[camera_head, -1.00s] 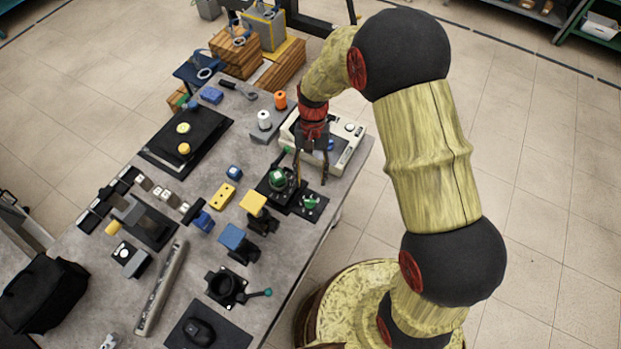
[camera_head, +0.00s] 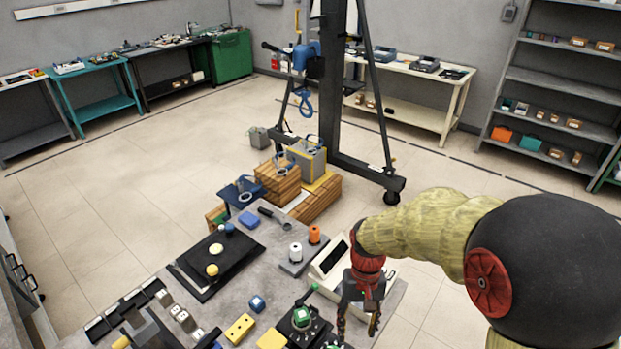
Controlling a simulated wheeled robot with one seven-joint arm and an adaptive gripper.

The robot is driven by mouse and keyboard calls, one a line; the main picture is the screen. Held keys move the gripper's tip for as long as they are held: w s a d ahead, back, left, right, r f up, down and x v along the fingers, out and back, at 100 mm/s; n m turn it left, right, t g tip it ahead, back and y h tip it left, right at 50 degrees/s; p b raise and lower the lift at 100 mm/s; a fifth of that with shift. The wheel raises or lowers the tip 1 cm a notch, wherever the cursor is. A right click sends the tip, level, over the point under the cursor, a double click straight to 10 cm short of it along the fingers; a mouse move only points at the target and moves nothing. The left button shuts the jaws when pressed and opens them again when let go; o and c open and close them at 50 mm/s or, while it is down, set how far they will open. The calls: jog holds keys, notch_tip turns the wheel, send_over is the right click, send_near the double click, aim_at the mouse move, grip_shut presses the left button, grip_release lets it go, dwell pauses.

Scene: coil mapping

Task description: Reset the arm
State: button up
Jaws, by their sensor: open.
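My arm comes in from the right with yellow, wood-like links and black round joints. My gripper (camera_head: 358,322) points down over the right end of the grey workbench (camera_head: 262,275). Its two dark fingers are apart, with nothing seen between them. It is in front of a white device with a dark screen (camera_head: 330,258) and to the right of a green-topped black fixture (camera_head: 301,318). The fingertips are near the bottom of the view, and their height above the bench is hard to tell.
Orange (camera_head: 314,235) and white (camera_head: 295,252) spools stand left of my gripper. A black board (camera_head: 208,262) with yellow discs lies further left. Wooden crates (camera_head: 277,182) and a dark hoist frame (camera_head: 332,100) stand behind the bench. Open floor (camera_head: 130,185) lies to the left.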

jog(key=s+d+r+t+b, duration=0.2)
jog(key=s+d+r+t, duration=0.1)
jog(key=r, duration=0.6)
jog(key=s+d+r+t+b, duration=0.2)
jog(key=s+d+r+t, duration=0.2)
jog(key=s+r, duration=0.3)
notch_tip(320, 180, up, 3)
jog(key=shift+s+d+f+t, duration=0.1)
jog(key=shift+s+d+t, duration=0.15)
jog(key=shift+t, duration=0.55)
